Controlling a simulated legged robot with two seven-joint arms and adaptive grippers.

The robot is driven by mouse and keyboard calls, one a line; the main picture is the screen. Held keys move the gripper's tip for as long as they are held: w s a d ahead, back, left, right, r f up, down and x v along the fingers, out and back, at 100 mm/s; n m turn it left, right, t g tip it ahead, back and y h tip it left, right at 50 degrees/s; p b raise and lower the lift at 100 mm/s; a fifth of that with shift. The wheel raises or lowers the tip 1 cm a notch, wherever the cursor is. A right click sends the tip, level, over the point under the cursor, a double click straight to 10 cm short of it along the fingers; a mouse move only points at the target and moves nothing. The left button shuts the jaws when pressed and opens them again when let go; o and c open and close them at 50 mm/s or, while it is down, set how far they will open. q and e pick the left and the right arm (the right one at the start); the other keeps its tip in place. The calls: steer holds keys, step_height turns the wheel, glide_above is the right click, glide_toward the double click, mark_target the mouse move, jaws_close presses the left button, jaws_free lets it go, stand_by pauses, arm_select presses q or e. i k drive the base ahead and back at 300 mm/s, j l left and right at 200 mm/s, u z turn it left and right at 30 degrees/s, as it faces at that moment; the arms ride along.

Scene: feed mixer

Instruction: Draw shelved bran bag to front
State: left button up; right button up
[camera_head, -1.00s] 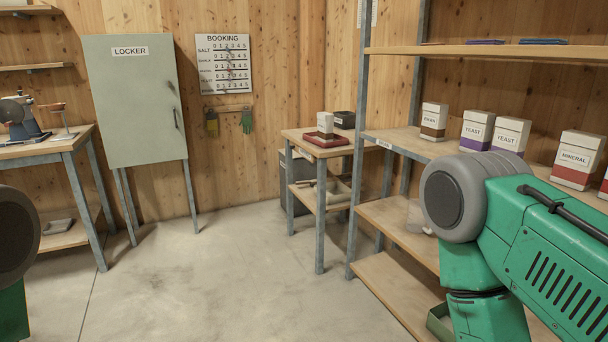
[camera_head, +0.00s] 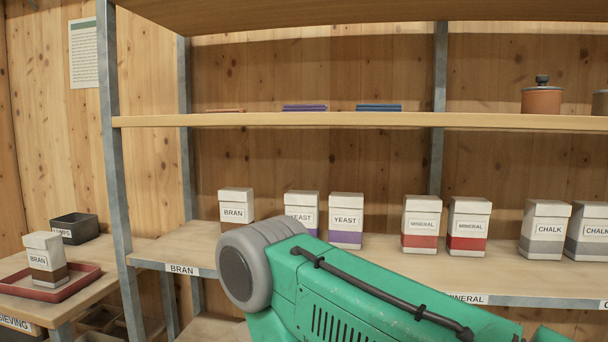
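The shelved bran bag (camera_head: 236,203), white with a brown lower band and a BRAN label, stands upright on the middle shelf (camera_head: 209,236) at its left end. It sits behind the shelf's BRAN edge label (camera_head: 182,270), set back from the front edge. A second bran bag (camera_head: 43,262) stands in a red tray (camera_head: 72,284) on the sieving table at the left. A green link of my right arm crosses the lower middle of the view and hides part of the shelf. Neither of my grippers shows.
Two yeast bags (camera_head: 346,222), two mineral bags (camera_head: 468,226) and chalk bags (camera_head: 545,230) stand to the right along the same shelf. A steel upright (camera_head: 115,170) bounds the left end. A dark box (camera_head: 74,228) sits on the sieving table.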

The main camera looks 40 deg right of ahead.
mark_target(237, 204)
steer(key=i+j+z, duration=0.8)
